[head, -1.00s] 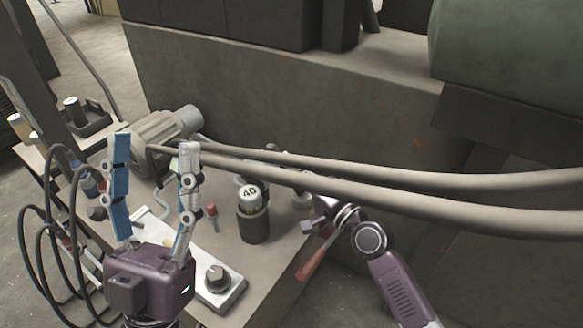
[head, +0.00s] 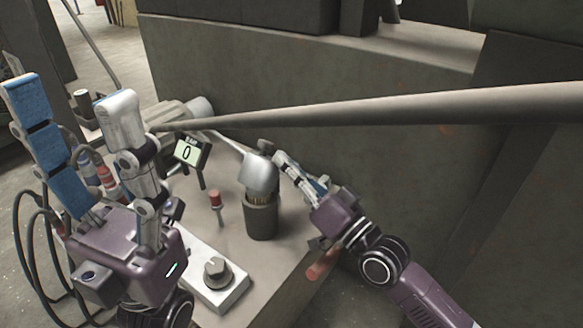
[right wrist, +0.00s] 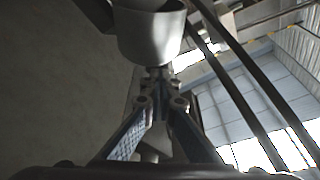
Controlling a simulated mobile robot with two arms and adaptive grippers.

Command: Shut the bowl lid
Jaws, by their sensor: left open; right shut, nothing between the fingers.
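A silver-grey domed piece (head: 261,174), which I take to be the bowl lid, sits over a dark cylindrical holder (head: 262,220). A brownish ribbed part shows between them, so the dome is apart from the holder's rim. My right gripper (head: 283,160) is shut and empty, its fingertips close beside the dome's right side; contact cannot be told. In the right wrist view, the shut fingers (right wrist: 160,76) point at a grey rounded cup shape (right wrist: 150,35). My left gripper (head: 72,92) is open and empty, raised over the table's left part.
Black cables hang at the left.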

